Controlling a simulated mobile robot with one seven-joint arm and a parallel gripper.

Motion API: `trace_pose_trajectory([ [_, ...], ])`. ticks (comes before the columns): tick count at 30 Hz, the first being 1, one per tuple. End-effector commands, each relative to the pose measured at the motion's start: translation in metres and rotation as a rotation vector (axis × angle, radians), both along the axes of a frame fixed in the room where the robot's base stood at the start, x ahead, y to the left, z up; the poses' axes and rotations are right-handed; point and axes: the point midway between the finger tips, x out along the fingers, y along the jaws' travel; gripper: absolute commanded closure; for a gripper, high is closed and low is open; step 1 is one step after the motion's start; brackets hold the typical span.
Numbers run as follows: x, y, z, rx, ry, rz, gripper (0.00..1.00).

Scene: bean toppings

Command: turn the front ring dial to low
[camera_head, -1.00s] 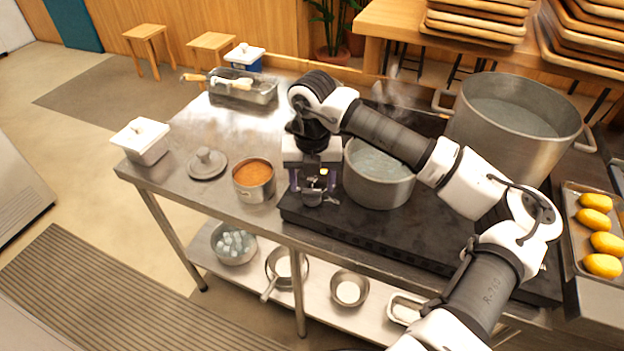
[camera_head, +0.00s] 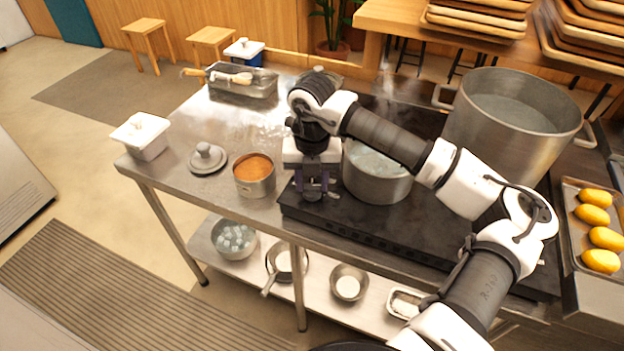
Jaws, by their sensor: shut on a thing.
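The black stove (camera_head: 420,232) stands on the steel counter, its long front face toward the camera. Small marks run along that face; I cannot make out the front ring dial or its setting. My gripper (camera_head: 314,190) points down at the stove's front left corner, left of the front pot (camera_head: 378,178). Its fingers are shut on a small grey metal thing (camera_head: 313,196), too small and partly covered to name surely. The front pot holds pale liquid.
A large pot (camera_head: 512,125) stands at the back right of the stove. A pot of orange food (camera_head: 254,176), a grey lid (camera_head: 207,158) and a white box (camera_head: 142,136) stand on the counter. Bowls (camera_head: 233,239) are on the lower shelf. Front-left counter is partly clear.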

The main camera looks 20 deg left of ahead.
Motion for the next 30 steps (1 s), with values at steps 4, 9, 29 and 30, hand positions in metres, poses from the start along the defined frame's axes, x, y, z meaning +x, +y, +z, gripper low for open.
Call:
trace_pose_trajectory([
  [4, 0.0001, -0.0001, -0.0029, -0.001, 0.000, 0.037, 0.85],
  [9, 0.0006, -0.0001, -0.0054, -0.002, -0.004, 0.131, 0.85],
  [29, 0.0002, 0.0001, -0.0041, -0.002, -0.002, 0.737, 0.85],
  [30, 0.0001, 0.0000, -0.0038, -0.002, -0.002, 0.775, 0.85],
])
